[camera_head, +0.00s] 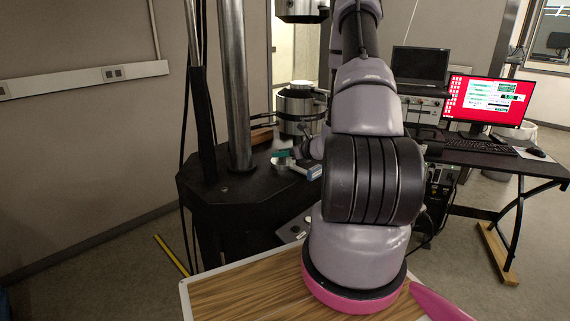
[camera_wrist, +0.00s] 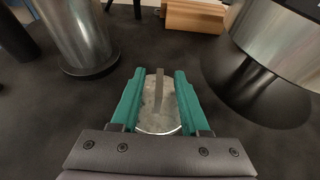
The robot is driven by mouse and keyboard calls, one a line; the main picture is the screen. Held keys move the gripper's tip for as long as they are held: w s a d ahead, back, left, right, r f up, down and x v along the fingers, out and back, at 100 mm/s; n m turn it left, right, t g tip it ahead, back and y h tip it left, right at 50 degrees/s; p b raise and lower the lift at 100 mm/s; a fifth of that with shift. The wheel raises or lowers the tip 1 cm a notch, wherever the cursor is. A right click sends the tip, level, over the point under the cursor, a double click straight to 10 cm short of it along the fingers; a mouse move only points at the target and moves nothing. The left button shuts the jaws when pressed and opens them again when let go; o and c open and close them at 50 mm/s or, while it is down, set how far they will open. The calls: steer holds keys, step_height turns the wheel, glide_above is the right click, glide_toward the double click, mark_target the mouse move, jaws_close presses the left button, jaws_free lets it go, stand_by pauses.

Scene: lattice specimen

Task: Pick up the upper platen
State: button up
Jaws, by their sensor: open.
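The upper platen (camera_wrist: 147,108) appears to be the round, worn metal disc with a narrow upright bar or stem on it, in the wrist view. It rests on the dark machine base. My gripper (camera_wrist: 159,76) has two teal fingers, spread open on either side of the disc. The fingers cover its side edges, and I cannot tell whether they touch it. In the head view the teal fingers (camera_head: 284,155) are small, above a pale metal disc (camera_head: 284,165) on the black base. My arm hides part of that area.
A steel column (camera_wrist: 75,35) stands left of my gripper and a large metal cylinder (camera_wrist: 280,40) on a dark foot stands right. A wooden block (camera_wrist: 195,16) lies beyond. A desk with a monitor (camera_head: 488,98) stands right.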

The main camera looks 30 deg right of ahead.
steer(key=shift+x, duration=1)
steer(key=shift+c, duration=0.3)
jaws_close()
stand_by(0.4)
